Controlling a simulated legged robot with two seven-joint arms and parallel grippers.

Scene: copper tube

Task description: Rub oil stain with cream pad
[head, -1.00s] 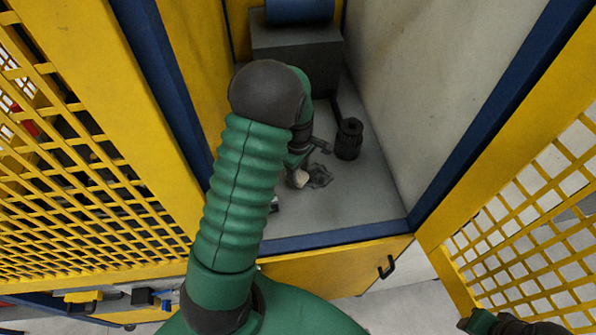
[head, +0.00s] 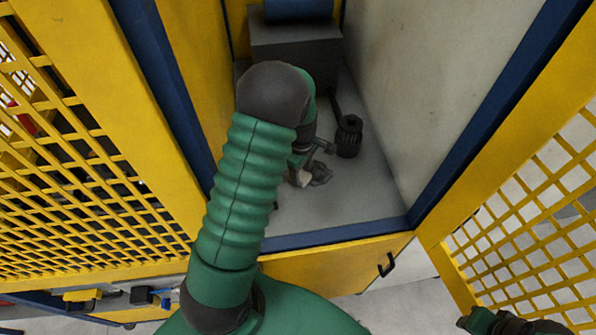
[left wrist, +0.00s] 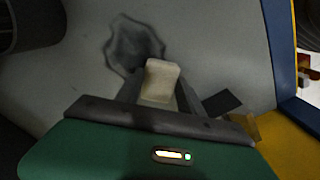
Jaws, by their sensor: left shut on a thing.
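The cream pad (left wrist: 161,80) is a small pale block held between the fingers of my left gripper (left wrist: 158,98), which is shut on it. In the head view my left gripper (head: 297,172) is low over the cabinet floor, mostly hidden by my own arm, with a bit of pad (head: 303,180) showing. The oil stain (left wrist: 134,44) is a dark, irregular patch on the grey floor. It also shows in the head view (head: 321,175), just right of the pad. In the wrist view the pad overlaps the stain's lower right edge; I cannot tell whether it touches the floor.
A black ribbed cylinder (head: 349,136) stands on the cabinet floor (head: 345,205) behind the stain. A grey block (head: 295,52) is at the back. A pale wall (head: 405,100) bounds the right side. Open yellow mesh doors (head: 545,220) flank the cabinet. The front floor is clear.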

